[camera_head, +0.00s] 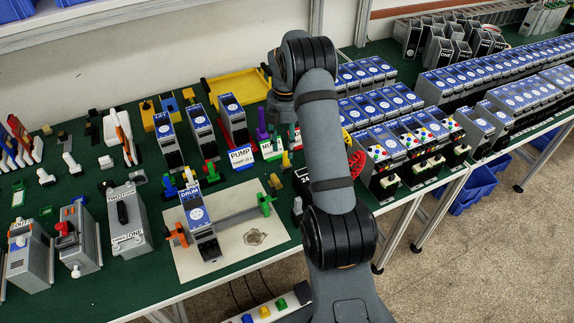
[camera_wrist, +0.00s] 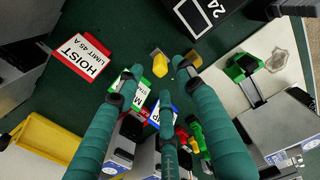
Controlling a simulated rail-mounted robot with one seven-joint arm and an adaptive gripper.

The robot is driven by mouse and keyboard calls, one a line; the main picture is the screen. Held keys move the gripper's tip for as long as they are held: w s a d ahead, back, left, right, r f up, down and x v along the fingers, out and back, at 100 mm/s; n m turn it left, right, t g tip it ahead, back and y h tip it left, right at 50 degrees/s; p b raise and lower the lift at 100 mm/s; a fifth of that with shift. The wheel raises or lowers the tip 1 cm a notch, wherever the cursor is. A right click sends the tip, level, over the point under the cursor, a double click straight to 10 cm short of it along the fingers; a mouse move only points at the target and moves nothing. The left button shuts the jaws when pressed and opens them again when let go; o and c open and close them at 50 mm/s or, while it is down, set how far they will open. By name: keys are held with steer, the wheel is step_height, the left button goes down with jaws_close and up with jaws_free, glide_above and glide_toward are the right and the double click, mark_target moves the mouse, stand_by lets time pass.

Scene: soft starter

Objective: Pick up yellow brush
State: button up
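The yellow brush (camera_wrist: 160,66) stands on the green table surface in the wrist view, seen from above, with a tan-brown part beside it. A small yellow piece that looks like it also shows in the head view (camera_head: 286,160), near the label signs. My gripper (camera_wrist: 160,78) has teal fingers spread apart. The brush shows in the gap between the fingertips, with no finger clearly touching it. Its height below the fingertips is hard to tell. In the head view my arm hides most of the gripper.
A red-edged HOIST sign (camera_wrist: 81,55) and a green-edged sign (camera_wrist: 127,92) stand close by. A black 24 block (camera_wrist: 203,14) is near the top. A pale plate (camera_head: 205,240) with a drive unit, a yellow tray (camera_head: 238,86) and rows of grey-blue units crowd the table.

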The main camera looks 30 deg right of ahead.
mark_target(285, 153)
steer(key=shift+a+f+p, duration=0.2)
steer(key=shift+f+p, duration=0.25)
steer(key=shift+f, duration=1.5)
steer(key=shift+c, duration=1.1)
steer(key=c, duration=0.7)
jaws_close()
